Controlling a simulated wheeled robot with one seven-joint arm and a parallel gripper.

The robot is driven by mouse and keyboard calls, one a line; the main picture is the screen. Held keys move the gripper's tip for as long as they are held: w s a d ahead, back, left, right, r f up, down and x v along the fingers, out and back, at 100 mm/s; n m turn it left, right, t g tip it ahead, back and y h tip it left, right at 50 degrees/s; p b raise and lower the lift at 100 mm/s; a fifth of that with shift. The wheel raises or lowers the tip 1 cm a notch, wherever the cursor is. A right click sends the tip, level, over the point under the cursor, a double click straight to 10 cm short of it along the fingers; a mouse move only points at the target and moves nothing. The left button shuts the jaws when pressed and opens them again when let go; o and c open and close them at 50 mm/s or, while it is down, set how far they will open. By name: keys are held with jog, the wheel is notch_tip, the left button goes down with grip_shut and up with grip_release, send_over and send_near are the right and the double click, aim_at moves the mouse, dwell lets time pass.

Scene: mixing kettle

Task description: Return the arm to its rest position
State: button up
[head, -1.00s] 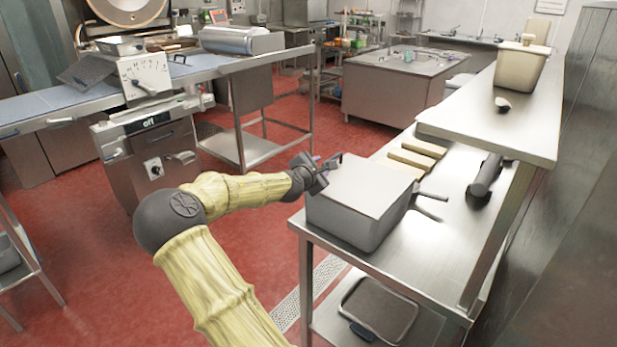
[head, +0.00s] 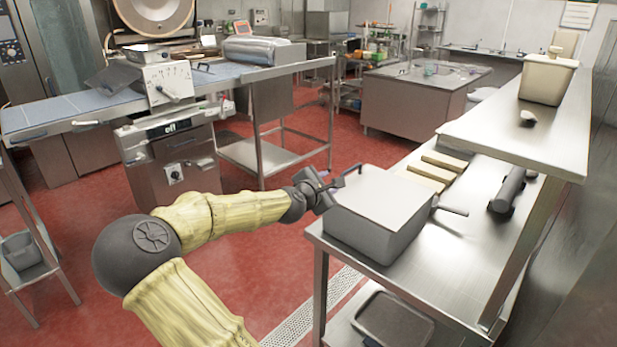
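My arm, with yellow sleeved links and dark joints, reaches from the bottom of the head view toward the steel table on the right. My gripper (head: 340,182) is at its far end, just left of a grey lidded box (head: 385,205) on the table's near left corner. The fingers look apart, and I see nothing held between them. I cannot tell whether the gripper touches the box. The arm is bent at the large dark joint and is partly stretched out.
The steel table (head: 440,275) bears the box, several pale blocks (head: 425,172) and a dark cylinder (head: 507,190). A raised shelf (head: 520,135) above it holds a beige container (head: 547,78). Red floor (head: 300,150) lies open between.

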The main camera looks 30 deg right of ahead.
jog(key=s+a+f+m+g+y+p, duration=0.35)
jog(key=s+a+f+m+y, duration=0.5)
jog(key=f, duration=0.45)
jog(key=s+a+r+m+y+p, duration=0.1)
jog(key=s+a+r+m+y, duration=0.1)
jog(key=s+a, duration=0.4)
jog(key=s+a+r+m+g+y+p, duration=0.1)
jog(key=s+a+r+m, duration=0.3)
jog(key=a, duration=1.1)
jog(key=s+y, duration=0.1)
jog(key=s, duration=0.1)
jog(key=shift+s+a+m, duration=0.15)
jog(key=shift+s+m, duration=0.15)
jog(key=shift+m, duration=0.05)
